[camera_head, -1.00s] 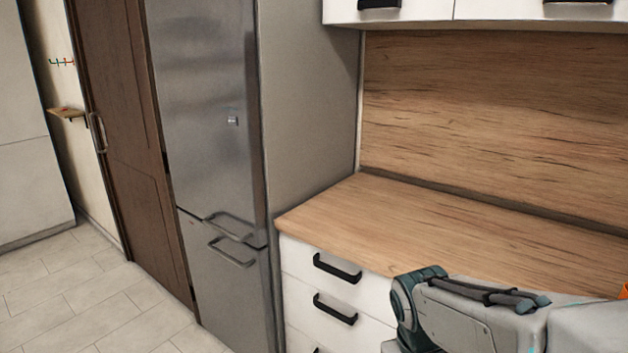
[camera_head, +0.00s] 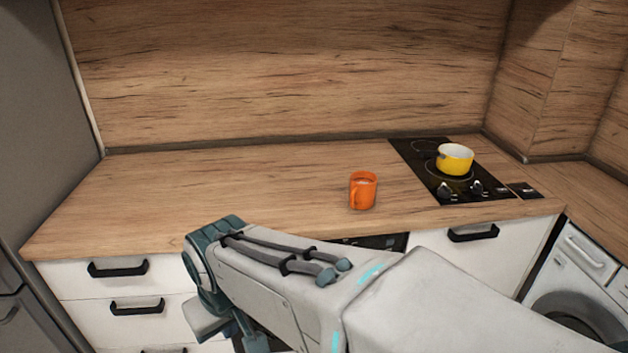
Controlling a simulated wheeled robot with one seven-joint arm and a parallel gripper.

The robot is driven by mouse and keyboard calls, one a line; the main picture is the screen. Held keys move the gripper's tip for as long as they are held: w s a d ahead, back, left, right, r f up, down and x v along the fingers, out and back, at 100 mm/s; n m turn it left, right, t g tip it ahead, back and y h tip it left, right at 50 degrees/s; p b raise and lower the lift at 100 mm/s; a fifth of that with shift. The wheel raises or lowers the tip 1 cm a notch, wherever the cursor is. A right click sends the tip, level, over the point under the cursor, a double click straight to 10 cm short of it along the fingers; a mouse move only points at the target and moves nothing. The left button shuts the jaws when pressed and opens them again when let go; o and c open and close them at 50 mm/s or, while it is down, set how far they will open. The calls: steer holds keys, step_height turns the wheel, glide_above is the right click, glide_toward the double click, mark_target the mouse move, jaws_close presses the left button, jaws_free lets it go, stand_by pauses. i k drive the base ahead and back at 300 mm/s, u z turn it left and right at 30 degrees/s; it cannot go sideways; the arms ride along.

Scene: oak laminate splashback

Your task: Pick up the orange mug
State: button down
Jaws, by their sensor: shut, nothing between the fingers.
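The orange mug (camera_head: 367,192) stands upright on the wooden countertop (camera_head: 230,185), near its front edge and left of the hob. Its handle faces the front left. My arm crosses the lower middle of the view, in front of the counter and nearer to me than the mug. My gripper is not in view, and the arm does not touch the mug.
A yellow pot (camera_head: 455,159) stands on the black hob (camera_head: 407,158), right of the mug. The counter left of the mug is bare. White drawers (camera_head: 75,275) with black handles lie below, a washing machine (camera_head: 577,285) at right. A wooden splashback (camera_head: 290,70) closes the back.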

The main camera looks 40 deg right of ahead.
mark_target(360, 194)
steer(key=z, duration=1.6)
